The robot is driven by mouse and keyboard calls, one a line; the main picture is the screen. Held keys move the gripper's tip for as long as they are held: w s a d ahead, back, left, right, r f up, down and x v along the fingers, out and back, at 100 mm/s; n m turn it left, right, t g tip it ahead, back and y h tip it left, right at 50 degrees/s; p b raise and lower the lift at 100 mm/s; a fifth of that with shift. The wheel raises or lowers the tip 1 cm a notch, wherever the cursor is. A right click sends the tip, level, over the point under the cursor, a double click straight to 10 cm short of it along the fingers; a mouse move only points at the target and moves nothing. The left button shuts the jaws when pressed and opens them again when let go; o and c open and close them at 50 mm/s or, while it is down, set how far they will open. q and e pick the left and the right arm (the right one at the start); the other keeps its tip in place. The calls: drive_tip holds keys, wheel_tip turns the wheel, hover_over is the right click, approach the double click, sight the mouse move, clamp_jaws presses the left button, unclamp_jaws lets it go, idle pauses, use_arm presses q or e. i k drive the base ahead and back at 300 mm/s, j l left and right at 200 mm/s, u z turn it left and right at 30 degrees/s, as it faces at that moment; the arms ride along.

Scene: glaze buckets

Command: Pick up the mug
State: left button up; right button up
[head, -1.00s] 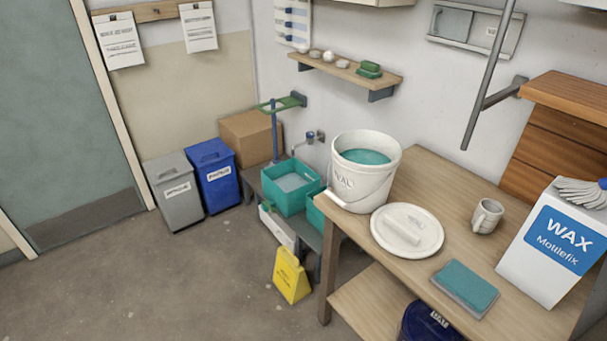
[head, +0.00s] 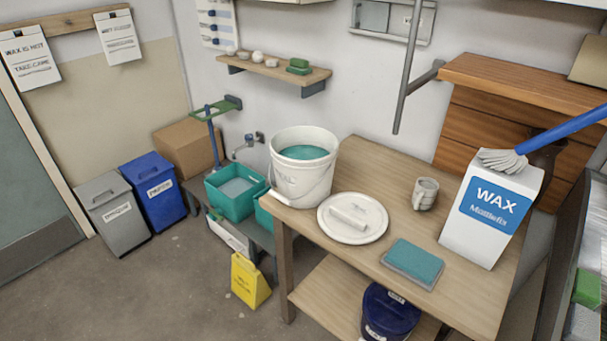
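A small grey-white mug (head: 425,194) stands upright on the wooden table (head: 376,162). Its handle points to the left. It is to the right of the round white lid (head: 376,229) and to the left of the white wax container (head: 470,240), apart from both. Neither of my grippers shows in the head view.
A white bucket of teal liquid (head: 305,188) stands at the table's left end. A teal sponge pad (head: 413,261) lies at the front. A brush with a blue handle (head: 565,127) rests on the wax container. A yellow floor sign (head: 249,282) stands left of the table.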

sight(424, 196)
drive_tip(key=z, duration=0.35)
drive_tip(key=j+z, duration=0.4)
drive_tip(key=j, duration=0.15)
drive_tip(key=j+z, duration=0.35)
drive_tip(key=j, duration=0.2)
drive_tip(key=j+z, duration=0.4)
drive_tip(key=j, duration=0.15)
